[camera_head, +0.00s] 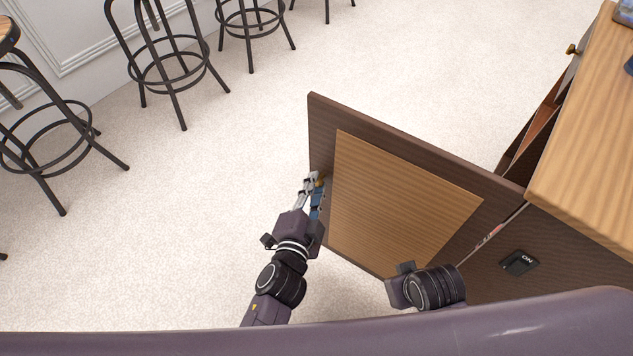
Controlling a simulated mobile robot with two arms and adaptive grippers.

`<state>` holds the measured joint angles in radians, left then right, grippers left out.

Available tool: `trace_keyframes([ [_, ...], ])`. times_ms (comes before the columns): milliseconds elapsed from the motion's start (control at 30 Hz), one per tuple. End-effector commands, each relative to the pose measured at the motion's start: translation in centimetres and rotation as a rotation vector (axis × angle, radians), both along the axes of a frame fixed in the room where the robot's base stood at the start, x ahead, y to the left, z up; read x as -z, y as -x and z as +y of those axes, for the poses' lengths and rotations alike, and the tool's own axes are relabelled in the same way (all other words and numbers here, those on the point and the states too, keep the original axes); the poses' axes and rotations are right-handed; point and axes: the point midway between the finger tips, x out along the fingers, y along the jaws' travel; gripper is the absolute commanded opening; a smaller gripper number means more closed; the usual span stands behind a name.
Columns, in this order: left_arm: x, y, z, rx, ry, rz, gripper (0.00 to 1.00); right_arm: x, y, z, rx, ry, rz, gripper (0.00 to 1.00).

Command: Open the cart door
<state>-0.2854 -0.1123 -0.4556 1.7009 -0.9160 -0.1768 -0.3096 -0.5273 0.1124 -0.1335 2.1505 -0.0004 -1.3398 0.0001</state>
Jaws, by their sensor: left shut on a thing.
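The cart (590,140) stands at the right, with a light wood top and dark sides. Its door (400,200), dark brown with a lighter wood panel, stands swung out from the cart toward the left. A gap shows at the cart's front behind the door. My left gripper (314,186) is at the door's free left edge, shut on the small brass door knob (320,182), which is mostly hidden by the fingers. Part of my right arm shows low in front of the door, but its gripper is not visible.
Several black metal bar stools (165,65) stand along the white panelled wall at the upper left. A second brass knob (572,50) sticks out of the cart at the upper right. The pale carpet (200,190) left of the door is clear.

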Motion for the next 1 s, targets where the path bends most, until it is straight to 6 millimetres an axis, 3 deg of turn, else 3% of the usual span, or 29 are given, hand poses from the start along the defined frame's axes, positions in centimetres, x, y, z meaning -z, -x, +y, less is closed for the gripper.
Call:
trace_keyframes([
  [433, -0.13, 0.18, -0.26, 0.004, 0.006, -0.002, 0.00, -0.27, 0.06, 0.03, 0.000, -0.001, -0.002, 0.00],
  [467, -0.13, 0.18, -0.26, 0.004, 0.006, -0.002, 0.20, -0.24, 0.09, 0.02, 0.000, -0.001, -0.001, 0.00],
  [600, -0.09, 0.16, -0.20, 0.003, 0.004, -0.001, 0.36, -0.14, 0.19, 0.01, 0.000, -0.001, 0.002, 0.00],
  [1000, -0.18, 0.90, 0.17, 0.001, 0.003, 0.000, 0.36, 0.07, 0.42, 0.02, -0.003, 0.000, 0.008, 0.00],
])
